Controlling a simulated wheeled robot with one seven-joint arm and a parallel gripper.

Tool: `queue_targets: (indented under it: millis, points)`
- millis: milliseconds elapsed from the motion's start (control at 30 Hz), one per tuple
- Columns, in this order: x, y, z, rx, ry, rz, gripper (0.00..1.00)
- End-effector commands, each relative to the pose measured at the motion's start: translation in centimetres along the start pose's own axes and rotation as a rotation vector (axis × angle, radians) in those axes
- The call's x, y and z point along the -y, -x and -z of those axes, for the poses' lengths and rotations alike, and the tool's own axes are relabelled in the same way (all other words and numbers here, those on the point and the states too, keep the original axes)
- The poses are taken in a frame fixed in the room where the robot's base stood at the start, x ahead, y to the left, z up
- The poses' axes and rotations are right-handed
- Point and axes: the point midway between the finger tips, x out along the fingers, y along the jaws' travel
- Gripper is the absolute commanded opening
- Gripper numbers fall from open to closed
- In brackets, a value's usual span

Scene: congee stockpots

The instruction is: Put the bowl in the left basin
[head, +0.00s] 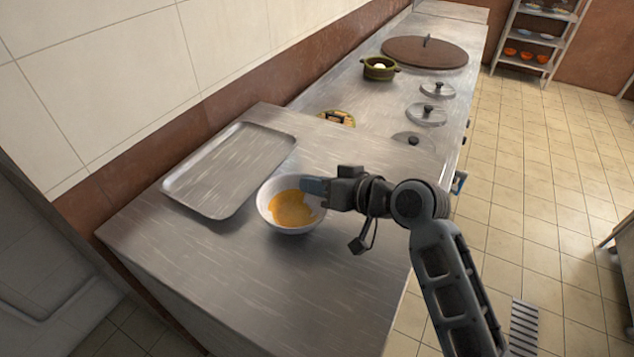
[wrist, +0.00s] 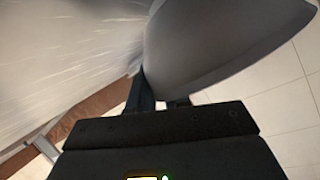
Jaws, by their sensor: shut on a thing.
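A white bowl (head: 290,226) with orange-yellow contents is at the middle of the steel counter in the head view. My gripper (head: 316,187) is at the bowl's right rim and shut on it. In the wrist view the bowl's pale curved side (wrist: 225,45) fills the upper right, with my gripper's dark fingers (wrist: 150,95) against its edge. I cannot tell whether the bowl rests on the counter or is slightly raised. No basin can be made out in either view.
A steel tray (head: 232,168) lies left of the bowl on the counter (head: 330,290). Behind are a green pot (head: 379,68), a large brown lid (head: 424,51), several metal lids and a small patterned item (head: 337,117). The counter's front is clear. A shelf (head: 528,45) stands far right.

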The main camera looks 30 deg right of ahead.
Motion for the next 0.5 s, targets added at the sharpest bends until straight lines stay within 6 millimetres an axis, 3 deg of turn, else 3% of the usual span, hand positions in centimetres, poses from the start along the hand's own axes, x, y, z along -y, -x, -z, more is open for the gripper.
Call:
queue_targets:
  millis: [233, 267, 500]
  points:
    - [-0.16, -0.11, -0.24, -0.001, -0.001, 0.000, 0.00]
    - [-0.13, -0.08, -0.19, 0.000, 0.000, 0.000, 0.19]
    - [-0.11, -0.05, -0.15, 0.000, -0.001, 0.000, 0.42]
